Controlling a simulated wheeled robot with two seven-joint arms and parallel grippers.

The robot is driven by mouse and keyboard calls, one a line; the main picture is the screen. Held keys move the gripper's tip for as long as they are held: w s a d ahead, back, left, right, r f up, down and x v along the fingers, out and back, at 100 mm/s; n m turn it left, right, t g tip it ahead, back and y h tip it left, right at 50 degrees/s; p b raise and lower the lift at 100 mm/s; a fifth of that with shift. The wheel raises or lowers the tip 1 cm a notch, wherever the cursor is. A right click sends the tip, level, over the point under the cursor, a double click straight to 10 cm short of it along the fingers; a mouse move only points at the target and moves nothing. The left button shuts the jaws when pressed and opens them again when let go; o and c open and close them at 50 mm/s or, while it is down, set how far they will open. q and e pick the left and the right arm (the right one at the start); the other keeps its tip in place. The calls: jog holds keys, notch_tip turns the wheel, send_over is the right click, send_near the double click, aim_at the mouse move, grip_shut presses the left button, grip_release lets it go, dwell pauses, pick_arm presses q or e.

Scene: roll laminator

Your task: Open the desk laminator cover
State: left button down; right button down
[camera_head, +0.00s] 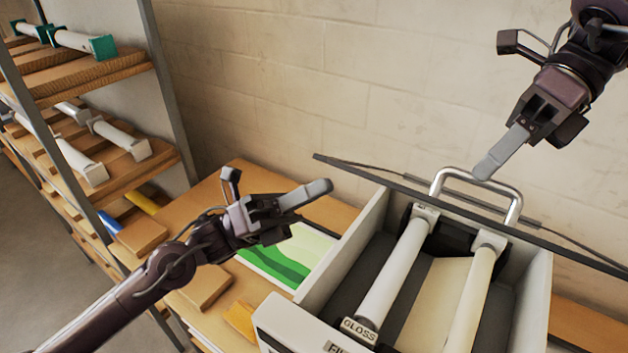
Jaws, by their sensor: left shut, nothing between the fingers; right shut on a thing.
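The desk laminator (541,300) stands on the bench at the lower right, its light body open at the top. Two pale rollers, the left one (398,266) tagged GLOSS, show inside. Its dark cover (357,170) is raised and seen nearly edge-on as a thin slanted strip along the back. A silvery U-shaped handle (513,207) stands at the cover. My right gripper (485,171) comes from the upper right, its fingertips shut on the handle's top bar. My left gripper (324,188) is shut and empty, above the bench left of the laminator, apart from it.
A shelf rack (95,75) with several rolls stands at the left. On the wooden bench (245,175) lie a green-and-white sheet (270,262), a wooden block (207,288) and an orange piece (240,318). A block wall (300,80) closes off the back.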

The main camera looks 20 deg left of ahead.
aim_at(322, 160)
pick_arm(q)
jog(key=shift+w+d+r, duration=0.1)
jog(key=shift+w+r, duration=0.25)
jog(key=shift+r, duration=0.15)
pick_arm(e)
jog(key=shift+f, duration=0.1)
jog(key=shift+a, duration=0.1)
pick_arm(q)
jog(key=shift+w+d+r+n+t, duration=0.1)
jog(key=shift+w+r+n+t, duration=0.25)
jog(key=shift+r, duration=0.3)
jog(key=shift+w+r+n+t, duration=0.1)
jog(key=shift+w+r+n, duration=0.05)
jog(key=shift+w+r, duration=0.4)
pick_arm(e)
jog(key=shift+f, duration=0.2)
pick_arm(q)
jog(key=shift+d, duration=0.1)
pick_arm(e)
jog(key=c, duration=1.5)
grip_release()
jog(key=shift+w, duration=0.1)
pick_arm(q)
jog(key=shift+f, duration=0.1)
pick_arm(e)
jog(key=shift+o, duration=0.2)
jog(key=shift+w+r, duration=0.1)
jog(key=shift+w, duration=0.05)
